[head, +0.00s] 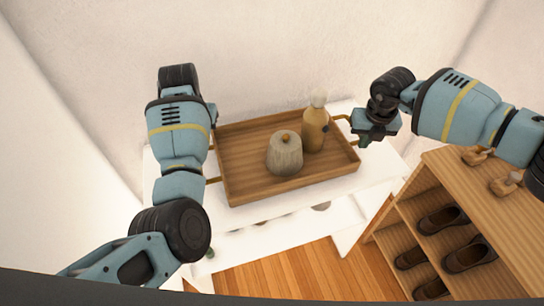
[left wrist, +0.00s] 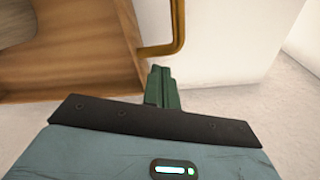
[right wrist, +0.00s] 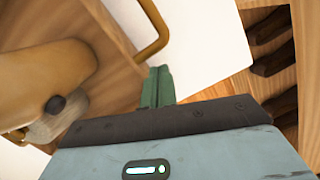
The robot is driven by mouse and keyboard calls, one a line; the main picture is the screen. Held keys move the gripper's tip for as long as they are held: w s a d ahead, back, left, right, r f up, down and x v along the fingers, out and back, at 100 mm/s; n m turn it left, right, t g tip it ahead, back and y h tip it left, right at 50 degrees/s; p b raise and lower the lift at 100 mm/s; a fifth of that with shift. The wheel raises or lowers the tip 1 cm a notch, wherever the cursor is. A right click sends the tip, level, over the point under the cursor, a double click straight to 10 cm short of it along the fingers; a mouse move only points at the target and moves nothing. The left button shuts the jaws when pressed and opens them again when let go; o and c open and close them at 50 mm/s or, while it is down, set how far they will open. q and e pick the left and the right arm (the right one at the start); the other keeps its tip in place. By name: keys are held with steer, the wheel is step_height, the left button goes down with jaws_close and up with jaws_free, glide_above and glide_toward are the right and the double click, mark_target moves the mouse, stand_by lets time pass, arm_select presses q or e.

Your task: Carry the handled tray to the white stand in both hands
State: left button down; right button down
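The brown wooden tray (head: 235,165) lies over a white surface (head: 155,195) in the head view. It holds a ridged grey jar (head: 285,157) with an orange knob and an amber bottle (head: 315,130) with a pale cap. My right gripper (head: 364,138) is by the tray's right brass handle (head: 342,118). In the right wrist view its green fingers (right wrist: 158,72) are together, just short of the handle, nothing visible between them. My left gripper is hidden behind its arm in the head view. In the left wrist view its fingers (left wrist: 161,72) are together near the left handle (left wrist: 160,50).
A wooden shoe rack (head: 440,170) with several dark shoes stands at the right, close to my right arm. Walls (head: 260,60) close in behind and at the left. Wooden floor (head: 300,270) shows in front. I cannot tell whether the white surface is the stand.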

arm_select(q)
steer(key=c, duration=2.1)
jaws_free()
steer(key=shift+a, duration=0.45)
steer(key=shift+c, duration=0.2)
arm_select(e)
steer(key=shift+d, duration=0.45)
arm_select(q)
steer(key=o, duration=0.4)
arm_select(e)
steer(key=c, duration=2.1)
jaws_free()
steer(key=shift+f, duration=0.1)
steer(key=shift+c, duration=0.2)
steer(key=o, duration=0.4)
steer(key=shift+d, duration=0.1)
arm_select(q)
steer(key=shift+a, duration=0.1)
steer(key=shift+s+r, duration=0.3)
steer(key=shift+r, duration=1.65)
steer(key=shift+s+r, duration=0.25)
steer(key=shift+r, duration=1.75)
steer(key=shift+s+r, duration=0.3)
steer(key=shift+r, duration=1.65)
arm_select(e)
steer(key=r, duration=0.4)
steer(key=s+r, duration=0.1)
steer(key=r, duration=0.6)
steer(key=shift+s+r, duration=0.4)
